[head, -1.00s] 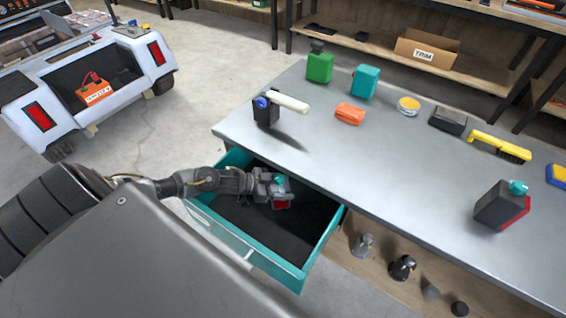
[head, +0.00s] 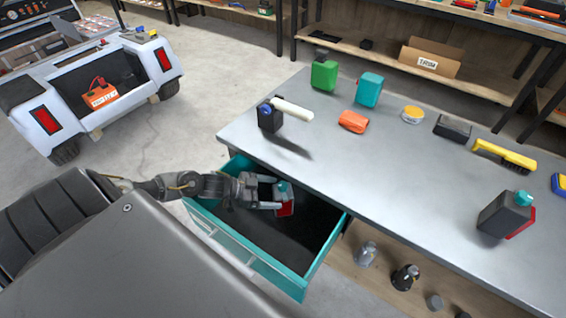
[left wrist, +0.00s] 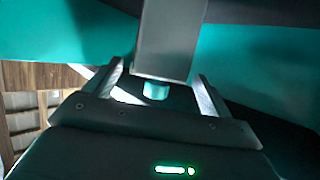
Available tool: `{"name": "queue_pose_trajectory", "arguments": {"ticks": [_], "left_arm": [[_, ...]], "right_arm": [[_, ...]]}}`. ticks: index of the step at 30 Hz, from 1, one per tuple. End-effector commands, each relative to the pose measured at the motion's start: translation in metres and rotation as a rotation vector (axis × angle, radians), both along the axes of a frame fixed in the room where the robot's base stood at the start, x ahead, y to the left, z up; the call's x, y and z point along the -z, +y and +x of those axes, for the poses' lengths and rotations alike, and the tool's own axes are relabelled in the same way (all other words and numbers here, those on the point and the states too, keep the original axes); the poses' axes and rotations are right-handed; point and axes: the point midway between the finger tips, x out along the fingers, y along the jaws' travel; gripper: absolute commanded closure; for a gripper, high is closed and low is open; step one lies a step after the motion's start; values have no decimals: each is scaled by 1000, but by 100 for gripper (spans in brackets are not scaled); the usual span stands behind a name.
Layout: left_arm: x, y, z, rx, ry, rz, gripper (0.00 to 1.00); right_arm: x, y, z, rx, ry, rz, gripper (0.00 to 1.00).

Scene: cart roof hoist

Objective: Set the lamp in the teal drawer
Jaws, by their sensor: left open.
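A small lamp (head: 286,209), a dark block with a teal knob and a red face, appears upright inside the open teal drawer (head: 272,262). My left gripper (head: 272,193) is open at the lamp's left side, its fingertips close to it. In the left wrist view the lamp's grey body (left wrist: 170,38) and teal knob (left wrist: 156,90) show between the spread fingers (left wrist: 160,75). Contact between fingers and lamp cannot be told. The lamp's underside is hidden. My right gripper is not in view.
The grey bench (head: 375,180) holds a black stand with a white bar (head: 290,109), a green can (head: 324,74), a teal can (head: 369,90), an orange pouch (head: 353,122) and a similar dark block with a teal cap (head: 503,214). The drawer's front half is clear.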

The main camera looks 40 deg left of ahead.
Motion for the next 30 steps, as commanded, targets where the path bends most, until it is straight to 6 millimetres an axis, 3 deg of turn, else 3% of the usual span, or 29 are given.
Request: {"name": "queue_pose_trajectory", "arguments": {"ticks": [3, 10, 30], "left_arm": [[-9, 17, -19, 1, 4, 2, 17], [-21, 36, -39, 0, 2, 1, 17], [-25, 41, -43, 1, 0, -1, 17]], "right_arm": [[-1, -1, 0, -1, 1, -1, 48], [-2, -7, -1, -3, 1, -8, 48], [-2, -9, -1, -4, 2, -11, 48]]}}
